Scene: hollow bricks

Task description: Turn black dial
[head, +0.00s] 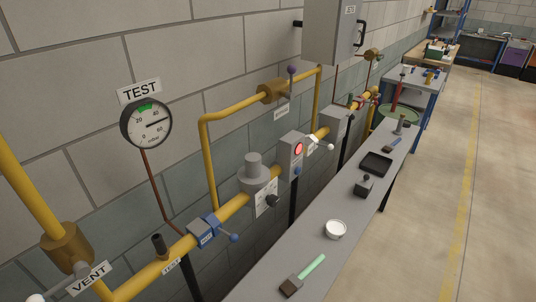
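A small black knob (273,200) sits low on the front of the grey regulator (254,177) on the yellow pipe, beside a white label plate. A round pressure gauge (146,123) with a dark rim and a green arc hangs on the wall under a TEST sign (139,91). I cannot tell which of these is called the black dial. Neither of my grippers is in view.
A blue valve (203,230) with a blue-tipped handle and a grey box with a red light (297,150) flank the regulator. A grey bench (300,247) holds a brush (302,275), a white bowl (336,229) and a black tray (376,163). The right floor is clear.

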